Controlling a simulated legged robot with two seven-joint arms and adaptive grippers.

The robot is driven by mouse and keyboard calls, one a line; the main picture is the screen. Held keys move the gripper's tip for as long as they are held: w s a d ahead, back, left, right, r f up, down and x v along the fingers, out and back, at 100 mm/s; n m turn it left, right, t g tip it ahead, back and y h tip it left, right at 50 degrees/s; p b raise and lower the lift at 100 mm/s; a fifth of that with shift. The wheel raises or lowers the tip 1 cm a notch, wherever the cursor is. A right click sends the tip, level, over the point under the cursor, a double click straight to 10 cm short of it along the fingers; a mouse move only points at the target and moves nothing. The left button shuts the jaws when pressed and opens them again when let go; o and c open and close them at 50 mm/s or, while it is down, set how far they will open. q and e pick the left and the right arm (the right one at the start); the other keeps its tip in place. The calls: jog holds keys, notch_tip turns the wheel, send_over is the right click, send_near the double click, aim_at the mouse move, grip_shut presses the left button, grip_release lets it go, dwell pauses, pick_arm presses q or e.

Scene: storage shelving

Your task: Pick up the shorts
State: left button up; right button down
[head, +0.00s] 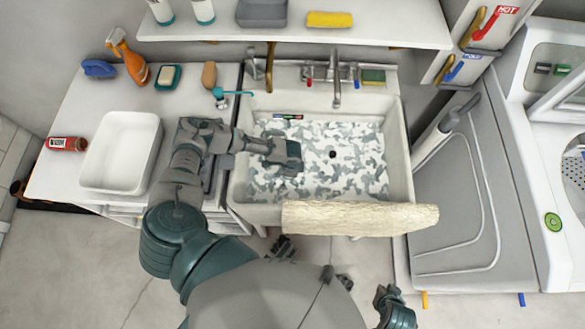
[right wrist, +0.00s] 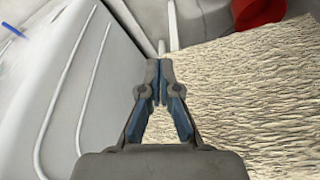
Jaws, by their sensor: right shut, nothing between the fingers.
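A grey-and-white camouflage cloth (head: 345,160), which looks like the shorts, lies spread over the bottom of the white sink (head: 402,150). Its full outline is hard to tell. My left arm reaches over the sink's left side. The left gripper (head: 287,158) is above the cloth's left part and hides some of it; I cannot see its fingers clearly. My right gripper (head: 392,302) is low at the bottom right, in front of the sink and away from the cloth. In the right wrist view the right gripper (right wrist: 158,90) has its fingertips together and is empty.
A cream towel (head: 360,218) hangs over the sink's front edge; it fills the right of the wrist view (right wrist: 250,100). A faucet (head: 336,85) stands behind the sink. A white tub (head: 120,152) is on the left counter. A grey-fronted machine (head: 455,210) stands right.

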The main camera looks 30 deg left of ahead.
pick_arm(q)
notch_tip(320, 180, down, 2)
jog(key=shift+f+b, duration=0.15)
jog(key=shift+b, duration=0.15)
jog(key=shift+w+f, duration=0.1)
jog(key=shift+f, duration=0.05)
pick_arm(e)
jog(key=w+t, duration=0.1)
jog(key=w+a+t, duration=0.1)
jog(key=w, duration=0.1)
jog(key=shift+w+a+r+y, duration=0.1)
jog(key=shift+w+r+y, duration=0.05)
jog(key=shift+w+y, duration=0.15)
pick_arm(q)
jog(key=shift+c, duration=0.3)
